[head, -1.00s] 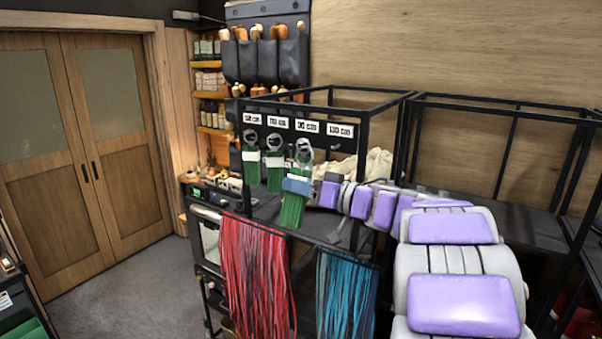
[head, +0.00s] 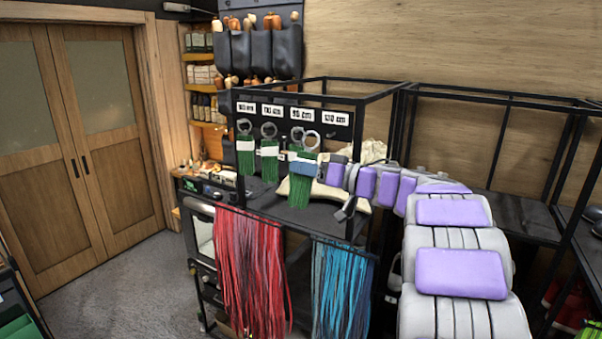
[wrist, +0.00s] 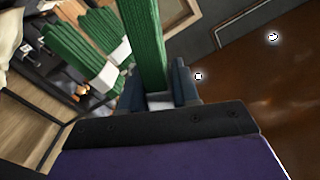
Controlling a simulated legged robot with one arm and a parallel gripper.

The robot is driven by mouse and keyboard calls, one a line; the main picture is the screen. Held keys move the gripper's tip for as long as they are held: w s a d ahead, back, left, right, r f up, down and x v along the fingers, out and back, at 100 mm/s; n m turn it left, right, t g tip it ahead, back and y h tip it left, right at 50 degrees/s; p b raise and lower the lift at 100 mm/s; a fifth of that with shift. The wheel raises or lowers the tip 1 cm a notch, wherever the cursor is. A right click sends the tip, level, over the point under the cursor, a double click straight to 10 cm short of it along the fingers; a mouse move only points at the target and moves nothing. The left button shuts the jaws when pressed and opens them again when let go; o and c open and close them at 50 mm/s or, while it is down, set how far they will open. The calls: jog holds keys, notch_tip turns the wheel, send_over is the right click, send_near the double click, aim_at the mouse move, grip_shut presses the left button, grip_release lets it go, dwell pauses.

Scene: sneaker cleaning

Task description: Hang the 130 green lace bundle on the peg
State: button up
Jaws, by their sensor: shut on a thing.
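My gripper (head: 304,167) is shut on a green lace bundle (wrist: 147,40), with a blue-grey finger on each side of it in the wrist view. The ring is below and left of the rightmost label, 130 cm (head: 335,118), on the black rail. I cannot tell whether it touches a peg. Two green bundles (head: 245,158) (head: 269,165) hang at the left.
Red laces (head: 250,265) and blue laces (head: 342,285) hang from the rack's lower front bar. A pale sack (head: 372,152) lies behind my gripper. Black frame posts (head: 359,175) stand close on the right. The floor at the left (head: 120,275) is clear.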

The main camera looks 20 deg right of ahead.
jog(key=w+d, duration=0.1)
jog(key=d, duration=0.1)
jog(key=w+d, duration=0.1)
jog(key=d, duration=0.1)
jog(key=shift+w+f+p, duration=0.25)
jog(key=shift+w+p, duration=0.1)
jog(key=d, duration=0.2)
jog(key=d+p, duration=0.1)
jog(key=shift+w+d+f, duration=0.15)
jog(key=shift+d+f, duration=0.25)
grip_shut()
jog(key=shift+a+p, duration=0.3)
jog(key=shift+a, duration=0.65)
jog(key=shift+d, duration=0.1)
